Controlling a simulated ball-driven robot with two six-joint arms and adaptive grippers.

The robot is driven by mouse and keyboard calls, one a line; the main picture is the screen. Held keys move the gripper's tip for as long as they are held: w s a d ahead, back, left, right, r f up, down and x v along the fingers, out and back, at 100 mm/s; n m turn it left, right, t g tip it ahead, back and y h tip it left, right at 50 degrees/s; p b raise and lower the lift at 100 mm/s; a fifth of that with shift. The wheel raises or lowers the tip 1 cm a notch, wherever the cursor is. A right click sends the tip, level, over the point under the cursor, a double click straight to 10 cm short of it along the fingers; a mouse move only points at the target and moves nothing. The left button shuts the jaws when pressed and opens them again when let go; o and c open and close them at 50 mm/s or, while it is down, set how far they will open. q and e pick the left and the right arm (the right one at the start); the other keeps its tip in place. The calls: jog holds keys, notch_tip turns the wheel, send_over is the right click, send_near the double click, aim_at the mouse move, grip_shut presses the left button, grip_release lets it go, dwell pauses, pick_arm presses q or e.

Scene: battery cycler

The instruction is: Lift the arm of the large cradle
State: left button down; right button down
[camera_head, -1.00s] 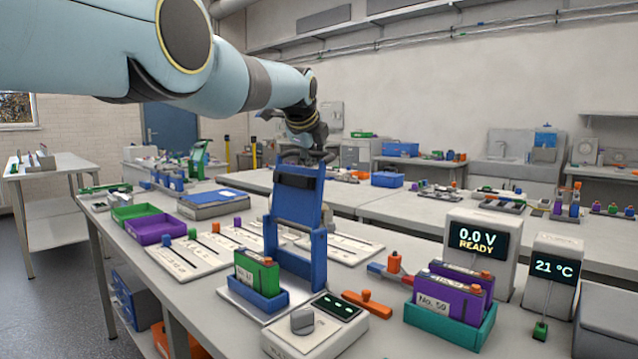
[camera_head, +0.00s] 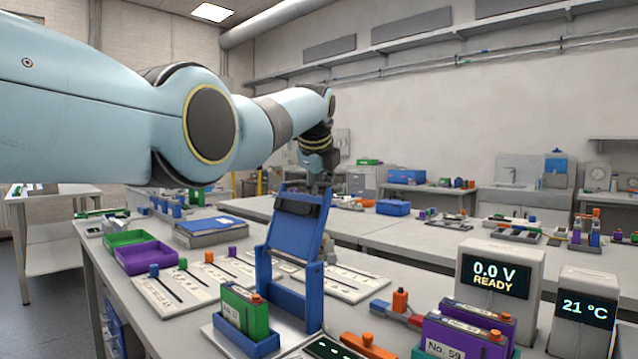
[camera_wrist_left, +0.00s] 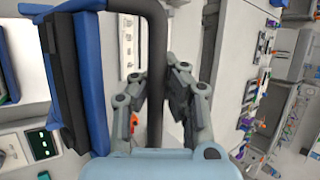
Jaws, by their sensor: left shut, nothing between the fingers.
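The large cradle (camera_head: 290,306) is a tall blue frame on the near bench. Its blue arm (camera_head: 296,237) stands raised, its top leaning to the right and away, with a black pad (camera_head: 297,206) near the top. My left gripper (camera_head: 321,186) is at the top of the arm, by its dark bar handle. In the left wrist view, the bar (camera_wrist_left: 156,70) runs down the middle, in line with my left fingers (camera_wrist_left: 158,88). The fingers are shut; their exact contact with the bar is unclear. My right gripper is out of view.
A green battery (camera_head: 245,312) stands in a small blue holder in front of the cradle. Purple batteries (camera_head: 468,335) and a display reading 0.0 V READY (camera_head: 500,275) are at right. Purple (camera_head: 147,258) and green trays lie at left. Flat strips with pegs lie behind the cradle.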

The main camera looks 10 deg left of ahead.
pick_arm(q)
jog(key=shift+w+d+r, duration=0.15)
jog(key=shift+d+r, duration=0.15)
jog(key=shift+r, duration=0.15)
dwell(0.3)
jog(key=c, duration=2)
grip_release()
jog(key=o, duration=0.7)
jog(key=shift+d+f, duration=0.1)
jog(key=shift+d, duration=0.15)
jog(key=shift+a+f, duration=0.1)
jog(key=shift+a, duration=0.1)
jog(key=v, duration=1.2)
